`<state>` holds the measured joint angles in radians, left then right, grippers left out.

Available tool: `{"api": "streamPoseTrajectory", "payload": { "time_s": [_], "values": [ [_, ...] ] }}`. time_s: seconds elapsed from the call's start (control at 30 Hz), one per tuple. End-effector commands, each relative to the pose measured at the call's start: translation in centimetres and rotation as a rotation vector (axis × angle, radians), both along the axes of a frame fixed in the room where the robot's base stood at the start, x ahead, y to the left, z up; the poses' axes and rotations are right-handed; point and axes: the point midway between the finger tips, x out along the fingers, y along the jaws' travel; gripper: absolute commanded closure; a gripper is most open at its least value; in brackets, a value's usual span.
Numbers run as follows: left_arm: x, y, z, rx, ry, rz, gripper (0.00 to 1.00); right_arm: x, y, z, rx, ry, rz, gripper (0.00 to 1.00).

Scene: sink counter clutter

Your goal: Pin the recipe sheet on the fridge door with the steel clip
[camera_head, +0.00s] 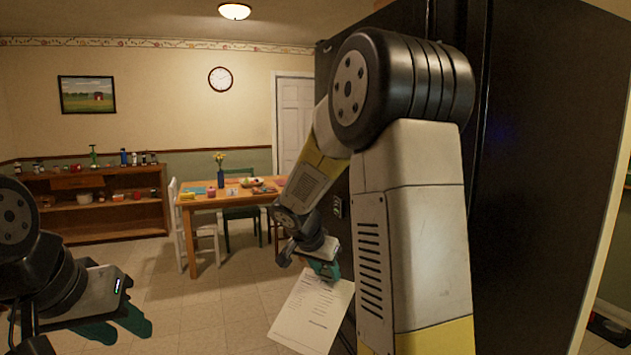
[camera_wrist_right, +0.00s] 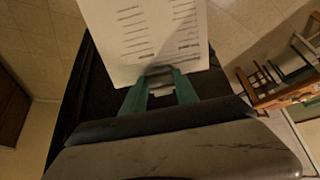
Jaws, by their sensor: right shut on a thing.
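The white recipe sheet (camera_head: 313,312), printed with lines of text, hangs tilted below my right gripper (camera_head: 325,272). In the right wrist view the teal fingers of that gripper (camera_wrist_right: 160,82) are closed on a small grey piece at the edge of the sheet (camera_wrist_right: 150,35). This piece looks like the steel clip (camera_wrist_right: 158,71), mostly hidden between the fingers. The black fridge (camera_head: 545,170) stands at the right, partly behind my right arm. The sheet is beside the fridge; I cannot tell whether they touch. My left gripper (camera_head: 120,327) is low at the left, its teal fingers apart and empty.
A wooden dining table (camera_head: 200,200) with a vase and dishes stands behind, with a white chair (camera_head: 202,240) and a green chair (camera_head: 241,213) around it. A wooden shelf (camera_head: 110,212) with bottles lines the back wall. The tiled floor (camera_head: 215,300) between my grippers is clear.

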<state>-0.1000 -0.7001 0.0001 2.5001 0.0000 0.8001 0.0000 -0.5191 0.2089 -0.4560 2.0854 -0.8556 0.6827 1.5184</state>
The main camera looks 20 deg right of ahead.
Motion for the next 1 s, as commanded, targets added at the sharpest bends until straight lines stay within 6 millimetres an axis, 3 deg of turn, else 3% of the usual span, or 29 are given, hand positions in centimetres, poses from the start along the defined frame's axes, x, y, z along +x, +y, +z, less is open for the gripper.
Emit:
{"api": "streamPoseTrajectory", "payload": {
  "time_s": [0.17, 0.27, 0.47, 0.6, 0.7, 0.83, 1.0],
  "values": [
    [0.0, 0.0, 0.0, 0.000, 0.000, 0.000, 0.64, 0.2, -1.3, 2.3, -0.167, -0.120, -0.178, 1.00],
    [0.0, 0.0, 0.0, 0.000, 0.000, 0.000, 0.64, 0.5, -2.4, 5.0, -0.332, -0.205, -0.333, 1.00],
    [0.0, 0.0, 0.0, 0.000, 0.000, 0.000, 0.64, 1.1, -3.8, 12.7, -0.692, -0.328, -0.584, 1.00],
    [0.0, 0.0, 0.0, 0.000, 0.000, 0.000, 0.64, 1.1, -3.4, 18.0, -0.852, -0.374, -0.624, 1.00],
    [0.0, 0.0, 0.0, 0.000, 0.000, 0.000, 0.64, 1.1, -2.8, 20.6, -0.912, -0.397, -0.619, 1.00],
    [0.0, 0.0, 0.0, 0.000, 0.000, 0.000, 0.64, 1.0, -2.4, 22.4, -0.950, -0.413, -0.608, 1.00],
    [0.0, 0.0, 0.0, 0.000, 0.000, 0.000, 0.64, 1.0, -2.5, 22.8, -0.959, -0.416, -0.605, 1.00]
  ]
}}
